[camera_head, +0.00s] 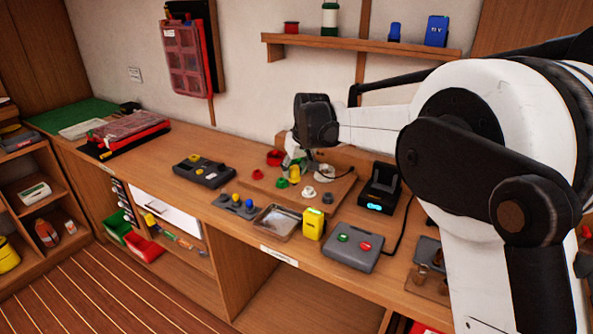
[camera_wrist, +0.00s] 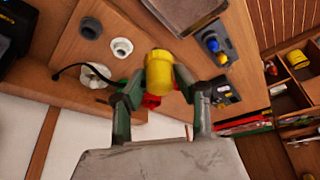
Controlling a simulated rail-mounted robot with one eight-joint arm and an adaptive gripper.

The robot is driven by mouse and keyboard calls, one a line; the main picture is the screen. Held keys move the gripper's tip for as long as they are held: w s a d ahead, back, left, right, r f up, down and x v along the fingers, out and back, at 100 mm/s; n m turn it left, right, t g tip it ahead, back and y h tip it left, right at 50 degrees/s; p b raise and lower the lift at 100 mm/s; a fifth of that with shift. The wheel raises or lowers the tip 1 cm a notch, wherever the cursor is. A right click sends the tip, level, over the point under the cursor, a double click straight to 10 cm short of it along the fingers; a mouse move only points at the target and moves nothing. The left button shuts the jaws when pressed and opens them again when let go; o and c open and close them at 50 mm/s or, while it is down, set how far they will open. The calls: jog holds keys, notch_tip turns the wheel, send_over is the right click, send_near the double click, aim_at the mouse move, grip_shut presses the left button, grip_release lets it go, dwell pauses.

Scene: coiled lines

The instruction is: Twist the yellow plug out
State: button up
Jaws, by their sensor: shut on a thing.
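The yellow plug (camera_head: 294,173) is a short cylinder at the back of a wooden board (camera_head: 262,191). It shows large in the wrist view (camera_wrist: 160,73), with its round end toward the camera. My gripper (camera_head: 293,163) comes down from behind, and its two fingers (camera_wrist: 158,86) are shut on the sides of the plug. The plug's lower end is hidden, so I cannot tell whether it is still seated in a socket.
Green (camera_head: 281,183), red (camera_head: 257,176), white (camera_head: 308,192) and grey (camera_head: 327,198) pieces stand close by on the board. A white fitting with a black cord (camera_wrist: 95,75) lies beside my gripper.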

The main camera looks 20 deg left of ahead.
dwell(0.3)
jog(key=n+g, duration=0.1)
jog(key=n, duration=0.1)
jog(key=shift+n, duration=0.3)
jog(key=shift+n+y, duration=0.3)
jog(key=shift+n+g+b, duration=0.3)
jog(key=shift+n+g, duration=0.4)
jog(key=shift+n, duration=1)
